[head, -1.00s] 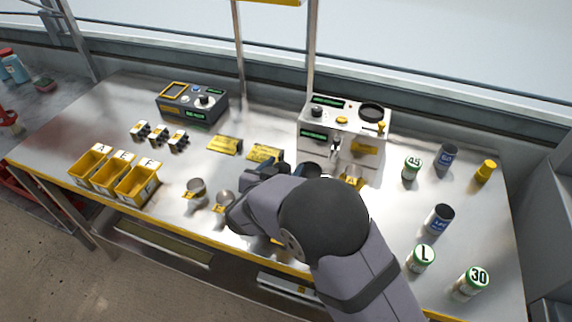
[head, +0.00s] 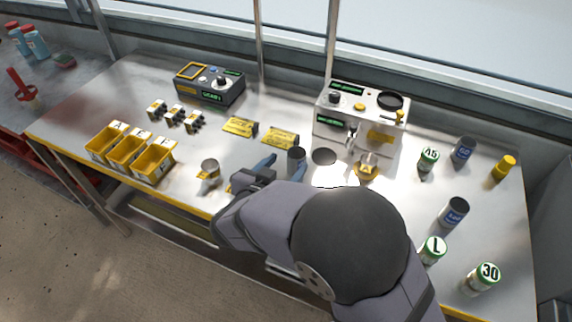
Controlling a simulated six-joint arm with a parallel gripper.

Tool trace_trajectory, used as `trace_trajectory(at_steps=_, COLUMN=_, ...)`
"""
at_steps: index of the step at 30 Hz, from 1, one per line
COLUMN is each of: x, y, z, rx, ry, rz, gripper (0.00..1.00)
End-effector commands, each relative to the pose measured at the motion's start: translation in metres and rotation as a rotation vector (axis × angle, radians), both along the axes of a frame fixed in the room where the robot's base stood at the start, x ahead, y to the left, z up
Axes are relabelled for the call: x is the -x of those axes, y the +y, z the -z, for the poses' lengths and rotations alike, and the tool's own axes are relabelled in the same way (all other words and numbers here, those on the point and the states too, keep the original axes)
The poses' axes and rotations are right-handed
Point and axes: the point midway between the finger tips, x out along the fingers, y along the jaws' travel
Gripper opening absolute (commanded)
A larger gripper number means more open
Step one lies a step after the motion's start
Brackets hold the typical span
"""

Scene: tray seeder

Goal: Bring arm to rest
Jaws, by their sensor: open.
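My gripper (head: 282,168) is at the front middle of the bench in the head view. Its two bluish fingers are spread apart. A dark cylinder (head: 296,158) shows beside the right finger, upright on the bench. I cannot tell whether the finger touches it. Nothing appears clamped in the jaws. My forearm covers the front centre-right of the bench and hides what lies beneath it.
The white machine (head: 350,127) with a yellow-based cup (head: 367,168) stands behind my arm. A metal cup (head: 209,171) and yellow bins (head: 152,163) are left. Labelled jars (head: 428,160) and a dark can (head: 454,212) stand right. Yellow cards (head: 240,126) lie behind.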

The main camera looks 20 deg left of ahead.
Motion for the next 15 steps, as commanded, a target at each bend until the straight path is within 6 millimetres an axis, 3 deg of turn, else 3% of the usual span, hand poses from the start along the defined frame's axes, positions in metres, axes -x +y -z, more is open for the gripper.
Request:
trace_trajectory(at_steps=8, x=-0.005, y=-0.001, z=-0.003, rx=-0.010, ry=0.005, rz=-0.006, gripper=0.56)
trace_trajectory(at_steps=15, x=-0.044, y=-0.014, z=-0.025, rx=-0.119, ry=0.082, rz=-0.089, gripper=0.56)
